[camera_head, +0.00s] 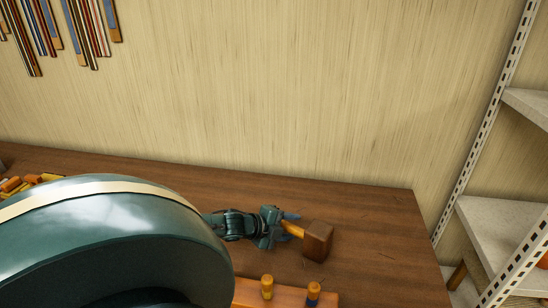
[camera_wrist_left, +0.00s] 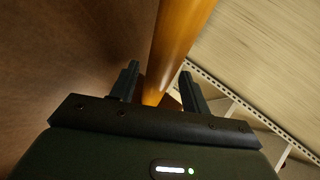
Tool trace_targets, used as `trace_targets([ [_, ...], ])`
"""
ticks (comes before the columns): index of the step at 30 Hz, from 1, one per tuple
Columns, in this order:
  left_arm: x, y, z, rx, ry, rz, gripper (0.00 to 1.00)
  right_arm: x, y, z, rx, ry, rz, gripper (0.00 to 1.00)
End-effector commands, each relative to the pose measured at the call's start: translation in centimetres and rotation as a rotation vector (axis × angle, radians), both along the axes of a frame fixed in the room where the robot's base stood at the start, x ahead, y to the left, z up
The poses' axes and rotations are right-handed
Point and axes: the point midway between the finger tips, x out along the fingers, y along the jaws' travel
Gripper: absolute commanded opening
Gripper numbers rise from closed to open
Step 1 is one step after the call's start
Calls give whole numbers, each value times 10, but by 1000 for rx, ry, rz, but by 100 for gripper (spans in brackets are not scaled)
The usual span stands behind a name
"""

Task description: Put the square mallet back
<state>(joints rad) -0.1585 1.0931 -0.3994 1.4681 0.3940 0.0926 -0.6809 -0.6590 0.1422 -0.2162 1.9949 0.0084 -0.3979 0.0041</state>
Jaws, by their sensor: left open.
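The square mallet has a brown block head (camera_head: 317,241) and an orange-yellow handle (camera_head: 293,229). It is at the right part of the wooden bench. My left gripper (camera_head: 284,229) is at its handle, on the side away from the head. In the left wrist view the handle (camera_wrist_left: 178,45) runs up from between the two open fingers of the gripper (camera_wrist_left: 160,88), with a gap visible at least on one side. Whether the mallet touches the bench is hard to tell. My right gripper is not in view.
An orange wooden board (camera_head: 247,291) with two short pegs (camera_head: 267,287) lies at the bench's near side. Colored pieces (camera_head: 12,184) lie at far left. A metal shelf (camera_head: 505,225) stands right of the bench (camera_head: 370,215). Striped strips (camera_head: 90,30) hang on the wall.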

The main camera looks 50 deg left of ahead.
Motion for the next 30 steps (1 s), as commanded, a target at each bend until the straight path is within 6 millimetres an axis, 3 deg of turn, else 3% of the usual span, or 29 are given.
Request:
trace_targets([
  [18, -70, 11, 33, 0, 7, 0, 47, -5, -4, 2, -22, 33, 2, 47],
  [30, -100, 17, 51, 0, 4, 0, 47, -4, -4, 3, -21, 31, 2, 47],
])
